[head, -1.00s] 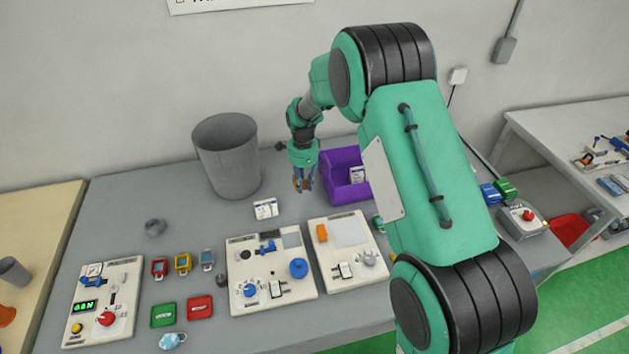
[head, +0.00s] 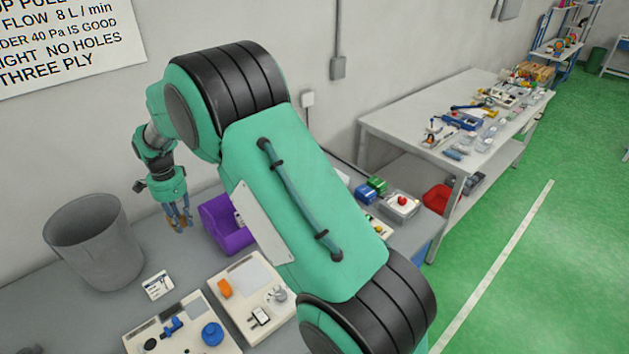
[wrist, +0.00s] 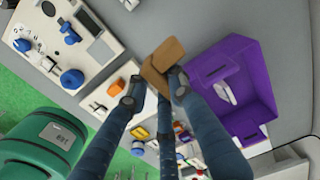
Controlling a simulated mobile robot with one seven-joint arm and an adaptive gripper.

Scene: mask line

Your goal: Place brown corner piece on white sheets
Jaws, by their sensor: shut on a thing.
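The brown corner piece (wrist: 167,53) shows at the fingertips in the wrist view, as two angled brown faces. My gripper (wrist: 153,90) is shut on it. In the head view my gripper (head: 180,222) hangs above the grey bench, left of the purple bin, and the piece is only a small brown patch between the fingers. I cannot identify the white sheets for certain. A pale flat square (head: 248,276) lies on a cream board on the bench, and small pale items on the far white table are too small to make out.
A grey waste bin (head: 93,255) stands left of my gripper and the purple bin (head: 222,232) right of it. A white card (head: 158,286) lies in front. The far white table (head: 400,118) holds many small parts. Green floor (head: 540,235) at right is clear.

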